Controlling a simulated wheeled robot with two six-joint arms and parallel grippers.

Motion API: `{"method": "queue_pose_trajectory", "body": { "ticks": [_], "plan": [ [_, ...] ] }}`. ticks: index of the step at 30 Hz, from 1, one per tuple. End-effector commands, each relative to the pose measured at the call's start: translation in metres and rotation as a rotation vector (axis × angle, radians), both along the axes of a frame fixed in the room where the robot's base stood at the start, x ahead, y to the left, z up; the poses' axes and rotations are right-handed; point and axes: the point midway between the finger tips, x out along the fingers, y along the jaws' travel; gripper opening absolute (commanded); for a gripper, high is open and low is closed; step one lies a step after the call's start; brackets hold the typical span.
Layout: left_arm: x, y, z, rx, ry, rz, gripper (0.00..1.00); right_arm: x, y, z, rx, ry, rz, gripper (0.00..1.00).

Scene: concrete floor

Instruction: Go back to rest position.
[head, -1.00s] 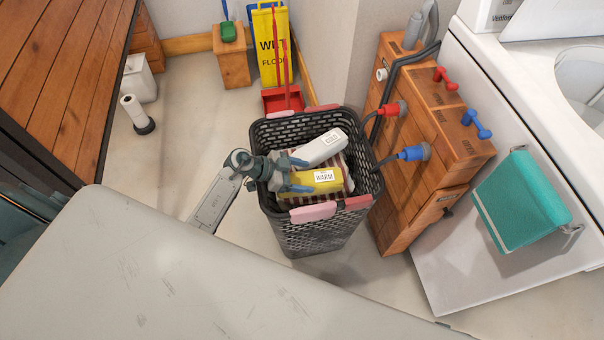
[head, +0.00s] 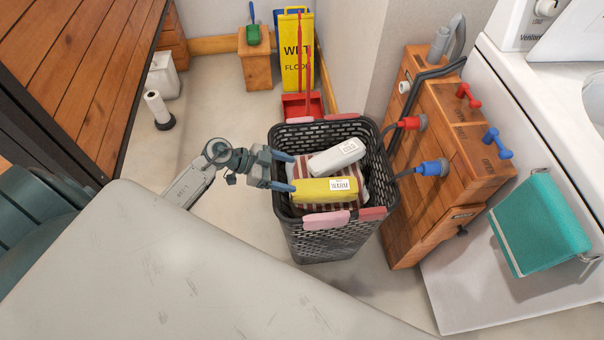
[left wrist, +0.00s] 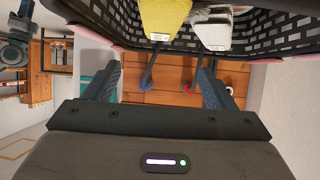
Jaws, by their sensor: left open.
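My left gripper (head: 291,173) is open and empty at the left rim of the dark basket (head: 325,240). Its fingertips point right, towards a yellow box (head: 312,191) and a white box (head: 336,158). Both boxes lie on striped cloth (head: 302,170) inside the basket. The lower fingertip looks close to the yellow box's left end; I cannot tell whether it touches. In the left wrist view, the open fingers (left wrist: 158,85) have nothing between them, and the yellow box (left wrist: 163,18) and white box (left wrist: 213,33) show at the top. My right gripper does not show in the head view.
A wooden cabinet (head: 440,215) with red and blue plugs stands right of the basket. A white machine with a teal towel (head: 538,225) is further right. A grey surface (head: 200,280) fills the front. Clear floor lies left of the basket.

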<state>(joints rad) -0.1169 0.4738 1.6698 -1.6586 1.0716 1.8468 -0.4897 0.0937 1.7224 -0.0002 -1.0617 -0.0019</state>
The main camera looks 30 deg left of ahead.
Motion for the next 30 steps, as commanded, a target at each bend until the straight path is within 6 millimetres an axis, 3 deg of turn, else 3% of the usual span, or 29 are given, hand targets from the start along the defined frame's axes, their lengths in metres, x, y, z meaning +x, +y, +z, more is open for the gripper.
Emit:
{"method": "queue_pose_trajectory", "body": {
  "ticks": [6,24,26,30],
  "plan": [
    [-0.007,0.012,0.008,-0.001,0.001,0.000,0.78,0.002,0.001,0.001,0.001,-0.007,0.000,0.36],
    [-0.006,0.011,0.010,-0.008,-0.013,0.005,0.78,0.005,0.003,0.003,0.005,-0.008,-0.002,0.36],
    [-0.003,0.007,0.016,-0.024,-0.050,0.021,0.78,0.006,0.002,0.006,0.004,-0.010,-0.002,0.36],
    [0.012,-0.008,0.051,-0.107,-0.245,0.127,0.78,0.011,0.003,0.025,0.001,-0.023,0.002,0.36]
  ]
}}
